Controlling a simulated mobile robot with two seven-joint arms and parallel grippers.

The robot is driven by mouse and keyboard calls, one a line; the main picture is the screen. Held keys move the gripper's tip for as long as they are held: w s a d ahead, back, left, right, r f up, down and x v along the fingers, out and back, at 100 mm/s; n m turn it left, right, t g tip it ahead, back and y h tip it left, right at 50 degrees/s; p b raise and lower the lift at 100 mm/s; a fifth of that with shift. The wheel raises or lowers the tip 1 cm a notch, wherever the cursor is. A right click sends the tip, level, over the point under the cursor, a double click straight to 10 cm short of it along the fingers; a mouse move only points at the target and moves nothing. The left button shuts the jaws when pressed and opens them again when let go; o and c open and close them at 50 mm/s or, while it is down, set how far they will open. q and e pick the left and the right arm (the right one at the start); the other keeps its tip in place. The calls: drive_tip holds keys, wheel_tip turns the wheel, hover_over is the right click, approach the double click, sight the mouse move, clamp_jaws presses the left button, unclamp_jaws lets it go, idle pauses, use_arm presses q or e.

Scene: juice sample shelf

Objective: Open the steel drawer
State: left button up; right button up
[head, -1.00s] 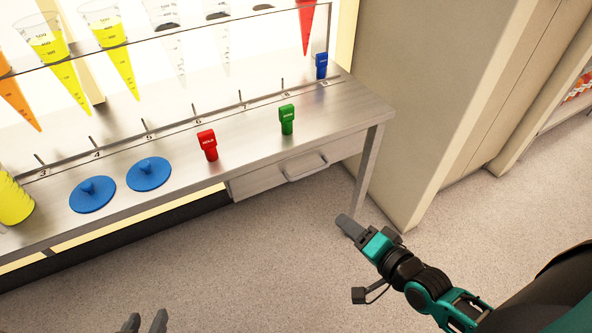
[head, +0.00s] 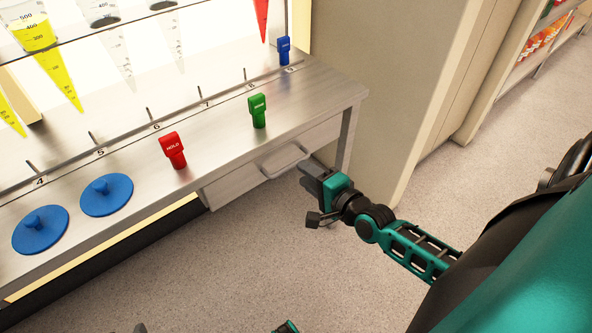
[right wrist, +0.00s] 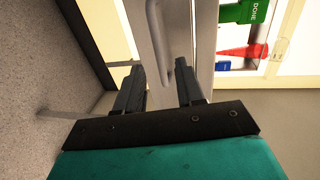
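The steel drawer (head: 232,184) sits under the right end of the steel bench and looks shut, its front about flush with the bench. Its bar handle (head: 284,162) is on the front; the handle also shows in the right wrist view (right wrist: 157,45). My right gripper (head: 308,172) is just off the handle's right end. In the right wrist view my right gripper (right wrist: 160,84) has its fingers apart, with the handle ahead between them; I cannot tell whether they touch. Only a dark tip of my left gripper (head: 140,328) shows at the bottom edge of the head view.
On the bench (head: 215,140) stand a red HOLD marker (head: 173,150), a green DONE marker (head: 257,111), a blue marker (head: 284,50) and blue discs (head: 106,195). Cones hang above. A beige cabinet (head: 385,90) stands to the right. The floor in front is clear.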

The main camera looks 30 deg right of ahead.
sight(293, 166)
drive_tip(key=shift+b+x, duration=0.45)
drive_tip(key=shift+x, duration=1.9)
drive_tip(key=shift+a, duration=0.1)
clamp_jaws()
